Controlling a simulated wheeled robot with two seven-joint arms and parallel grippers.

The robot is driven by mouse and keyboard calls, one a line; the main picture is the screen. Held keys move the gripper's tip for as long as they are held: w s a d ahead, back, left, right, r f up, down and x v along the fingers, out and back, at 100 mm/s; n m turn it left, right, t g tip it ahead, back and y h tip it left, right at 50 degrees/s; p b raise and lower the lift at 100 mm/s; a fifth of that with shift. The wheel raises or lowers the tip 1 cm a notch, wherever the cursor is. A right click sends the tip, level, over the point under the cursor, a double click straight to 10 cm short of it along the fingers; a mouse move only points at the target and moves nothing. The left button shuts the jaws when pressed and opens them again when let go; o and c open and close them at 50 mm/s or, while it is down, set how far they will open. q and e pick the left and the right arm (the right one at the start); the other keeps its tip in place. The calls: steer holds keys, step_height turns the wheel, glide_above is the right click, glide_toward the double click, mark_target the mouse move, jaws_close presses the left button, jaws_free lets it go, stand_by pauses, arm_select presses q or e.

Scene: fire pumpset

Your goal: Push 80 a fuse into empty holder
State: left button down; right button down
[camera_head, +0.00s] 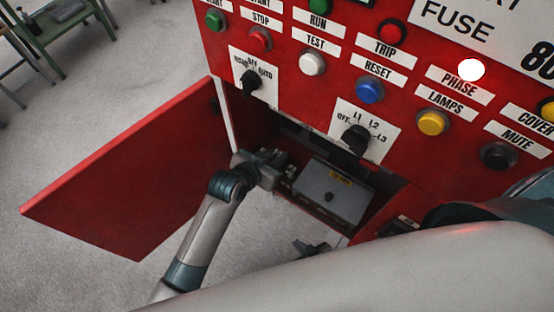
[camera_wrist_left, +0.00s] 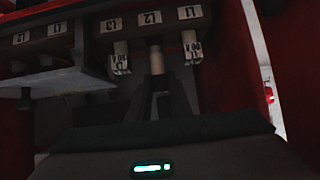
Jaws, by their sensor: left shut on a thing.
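My left gripper (camera_head: 288,178) reaches into the red cabinet's open compartment. In the left wrist view its dark fingers (camera_wrist_left: 157,82) are shut on a pale cylindrical fuse (camera_wrist_left: 157,62). This fuse points at the middle holder (camera_wrist_left: 150,22), which has an upside-down L2 label. Its upper end meets or nearly meets the holder; I cannot tell how far in it sits. Two fuses with upside-down 80 A labels stand on either side, one under L3 (camera_wrist_left: 120,60) and one under L1 (camera_wrist_left: 193,48). A dark piece, probably my right gripper (camera_head: 310,248), shows small below the compartment; its jaws are unclear.
The red cabinet door (camera_head: 130,170) stands open at the left. A grey box (camera_head: 332,192) with a yellow label fills the compartment's right side. A pale ledge (camera_wrist_left: 50,82) lies left of the fuses. Buttons and rotary switches (camera_head: 355,138) project from the panel above.

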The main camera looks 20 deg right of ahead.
arm_select(q)
steer(key=shift+f, duration=1.75)
steer(key=shift+f, duration=0.1)
steer(key=c, duration=1.9)
jaws_free()
steer(key=v, duration=1.2)
steer(key=shift+a, duration=0.1)
